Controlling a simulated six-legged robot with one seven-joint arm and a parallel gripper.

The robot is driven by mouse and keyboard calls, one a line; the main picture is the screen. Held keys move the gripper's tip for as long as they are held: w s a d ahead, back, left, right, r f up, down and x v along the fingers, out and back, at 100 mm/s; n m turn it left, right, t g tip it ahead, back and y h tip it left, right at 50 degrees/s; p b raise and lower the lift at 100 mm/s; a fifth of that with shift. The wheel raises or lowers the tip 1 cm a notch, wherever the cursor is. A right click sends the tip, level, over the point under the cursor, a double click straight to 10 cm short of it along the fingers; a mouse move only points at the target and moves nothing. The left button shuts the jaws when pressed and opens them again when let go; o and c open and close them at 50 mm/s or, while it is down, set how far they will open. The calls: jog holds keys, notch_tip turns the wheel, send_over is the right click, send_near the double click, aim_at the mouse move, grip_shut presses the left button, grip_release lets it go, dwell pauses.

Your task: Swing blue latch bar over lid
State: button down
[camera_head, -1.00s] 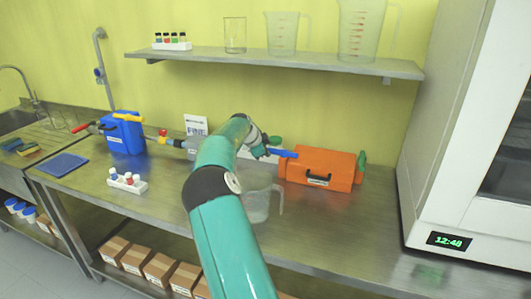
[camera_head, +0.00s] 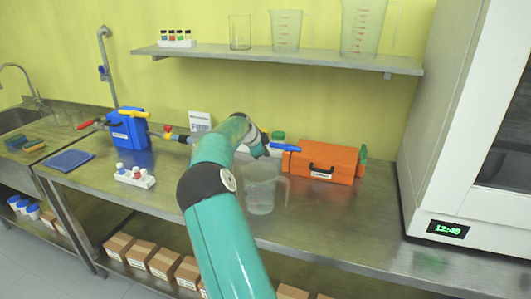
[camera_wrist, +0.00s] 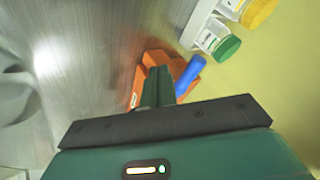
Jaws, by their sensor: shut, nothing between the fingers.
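The orange box (camera_head: 325,160) stands on the steel bench with a dark handle on its front. The blue latch bar (camera_head: 285,147) is at its left end and points left, out past the box. In the wrist view the bar (camera_wrist: 190,74) lies just right of my fingers, with the orange box (camera_wrist: 151,61) beyond and partly hidden by them. I cannot tell whether bar and fingers touch. My gripper (camera_head: 262,152) is left of the bar in the head view. Its fingers (camera_wrist: 158,88) are shut and empty. A green part (camera_head: 362,155) is at the box's right end.
A clear jug (camera_head: 262,192) stands in front of my gripper. A blue box (camera_head: 130,133), a vial rack (camera_head: 134,177) and a blue mat (camera_head: 68,160) are left. A white cabinet (camera_head: 455,150) bounds the right. Bench right of the orange box is clear.

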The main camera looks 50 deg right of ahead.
jog(key=w+a+r, duration=0.2)
jog(key=a+r, duration=0.3)
jog(key=r, duration=0.1)
jog(key=shift+r, duration=0.4)
jog(key=shift+a, duration=0.15)
